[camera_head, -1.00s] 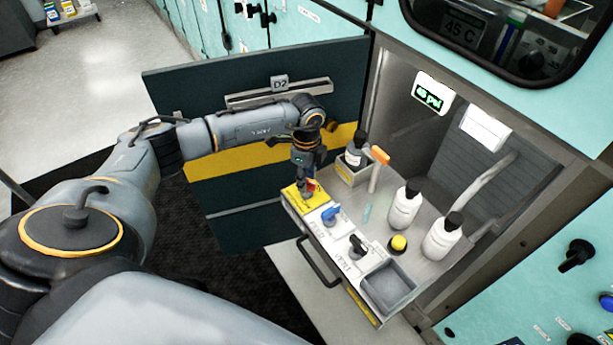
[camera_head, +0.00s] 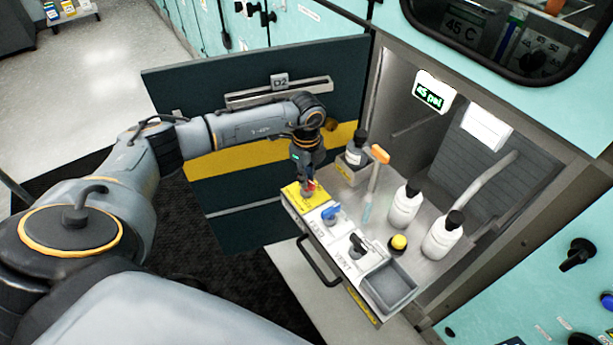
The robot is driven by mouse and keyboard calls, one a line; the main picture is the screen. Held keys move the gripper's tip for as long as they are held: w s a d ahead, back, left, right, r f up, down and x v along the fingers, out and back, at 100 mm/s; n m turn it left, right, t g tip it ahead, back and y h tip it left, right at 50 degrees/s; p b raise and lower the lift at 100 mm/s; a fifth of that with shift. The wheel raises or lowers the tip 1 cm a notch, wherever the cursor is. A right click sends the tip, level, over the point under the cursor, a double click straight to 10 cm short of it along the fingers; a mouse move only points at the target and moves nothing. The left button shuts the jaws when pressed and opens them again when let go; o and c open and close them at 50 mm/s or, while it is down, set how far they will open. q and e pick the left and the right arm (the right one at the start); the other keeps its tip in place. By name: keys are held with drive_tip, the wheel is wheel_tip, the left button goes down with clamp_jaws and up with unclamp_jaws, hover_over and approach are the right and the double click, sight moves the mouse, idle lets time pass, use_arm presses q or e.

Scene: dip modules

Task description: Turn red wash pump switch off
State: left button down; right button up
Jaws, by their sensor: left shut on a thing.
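The red wash pump switch (camera_head: 313,188) sits on a yellow plate (camera_head: 296,198) at the far left end of the pulled-out drawer panel. My left gripper (camera_head: 308,184) points down over it and is shut on it. The fingers hide part of the switch, so its exact angle is hard to tell. My right gripper is not in view.
Beside it on the panel are a blue switch (camera_head: 331,213), a black switch (camera_head: 357,244) and an empty grey bin (camera_head: 389,287). White bottles (camera_head: 404,208), a yellow button (camera_head: 398,243) and an orange-handled tool (camera_head: 379,155) stand behind. The open door (camera_head: 250,130) is to the left.

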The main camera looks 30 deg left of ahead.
use_arm(q)
drive_tip(key=shift+m+b, duration=0.3)
drive_tip(key=shift+m, duration=1.4)
drive_tip(key=c, duration=1.3)
unclamp_jaws()
wheel_tip(320, 180, up, 12)
drive_tip(key=shift+r, duration=0.1)
